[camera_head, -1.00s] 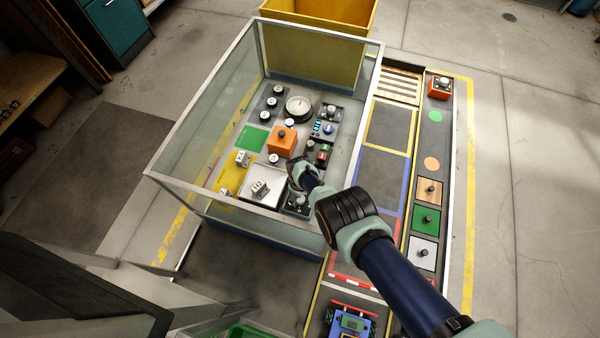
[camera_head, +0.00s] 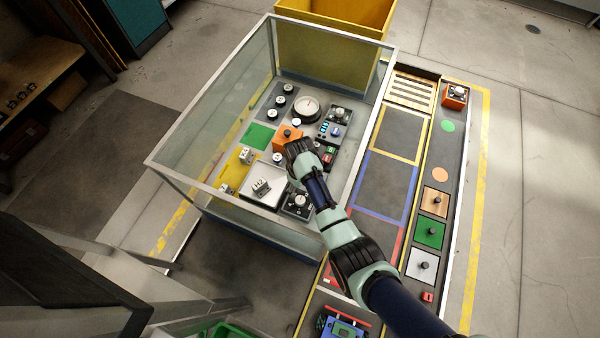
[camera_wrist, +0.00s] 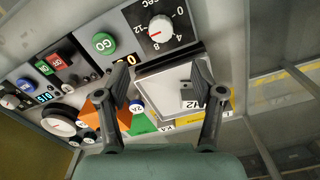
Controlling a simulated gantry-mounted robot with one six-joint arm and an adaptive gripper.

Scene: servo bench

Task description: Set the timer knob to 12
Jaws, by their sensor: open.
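The timer knob (camera_wrist: 158,28) is a white round dial with a red mark on a black panel at the top of the wrist view. Its scale shows 0, 4, 8, 12 and "sec". The red mark points to the lower left, on the side of 8 and 12; its exact reading is too small to tell. In the head view the knob (camera_head: 299,201) sits at the enclosure's near right corner. My gripper (camera_wrist: 161,82) is open and empty, apart from the knob. In the head view my gripper (camera_head: 294,150) is farther into the enclosure, near the orange block.
A green GO button (camera_wrist: 103,44) is beside the knob. A light plate (camera_head: 250,196) with a block marked H2 (camera_head: 261,186) lies left of the timer panel. The orange block (camera_head: 283,134) and a round dial (camera_head: 307,108) stand farther back. Clear walls (camera_head: 212,98) surround the bench.

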